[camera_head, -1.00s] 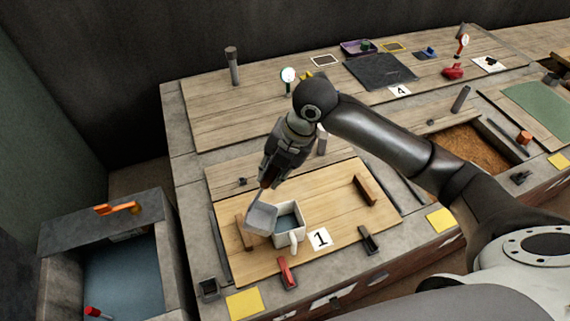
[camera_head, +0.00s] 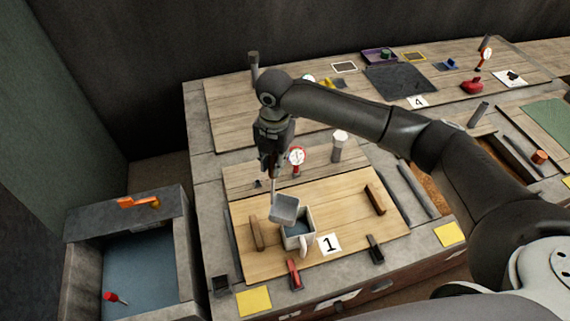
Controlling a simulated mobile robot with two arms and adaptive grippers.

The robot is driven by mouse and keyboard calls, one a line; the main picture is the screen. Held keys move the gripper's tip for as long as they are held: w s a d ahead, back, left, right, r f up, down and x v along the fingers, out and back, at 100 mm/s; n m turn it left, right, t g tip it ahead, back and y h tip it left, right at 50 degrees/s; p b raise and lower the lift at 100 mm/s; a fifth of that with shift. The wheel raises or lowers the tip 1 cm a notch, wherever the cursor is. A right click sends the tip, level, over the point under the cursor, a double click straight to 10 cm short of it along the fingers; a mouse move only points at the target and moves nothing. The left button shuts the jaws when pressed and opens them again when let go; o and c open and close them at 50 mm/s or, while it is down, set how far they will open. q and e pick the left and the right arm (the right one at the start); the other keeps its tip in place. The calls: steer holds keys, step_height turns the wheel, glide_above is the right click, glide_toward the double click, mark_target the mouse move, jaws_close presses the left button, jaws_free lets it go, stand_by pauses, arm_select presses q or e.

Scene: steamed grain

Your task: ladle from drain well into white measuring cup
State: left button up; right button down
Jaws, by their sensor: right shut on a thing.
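My right gripper (camera_head: 272,168) is shut on the upright handle of the ladle (camera_head: 284,208). I cannot tell whether scoop and rim touch. The cup stands on a light wooden board (camera_head: 342,199) beside the "1" card, and something blue-grey shows inside it. The drain well (camera_head: 140,272) is the stone basin with blue-grey water at the lower left. My left gripper is not in view.
Wooden blocks (camera_head: 375,199) and (camera_head: 256,233) lie on the board beside the cup. A red-handled clamp (camera_head: 294,274) and a dark clamp (camera_head: 375,248) sit at its front edge. A dial gauge (camera_head: 296,157) stands behind it. An orange object (camera_head: 138,202) lies on the basin's rim.

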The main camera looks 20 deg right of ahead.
steer(key=shift+w+a+f+h, duration=0.1)
steer(key=shift+w+a+h, duration=0.3)
steer(key=shift+a, duration=0.25)
step_height(320, 180, up, 3)
steer(key=shift+f+p, duration=0.15)
steer(key=shift+p, duration=1.1)
steer(key=shift+s+d+r, duration=0.15)
steer(key=shift+d+r, duration=0.1)
steer(key=shift+r, duration=0.55)
steer(key=shift+a+r, duration=0.1)
steer(key=shift+r, duration=0.1)
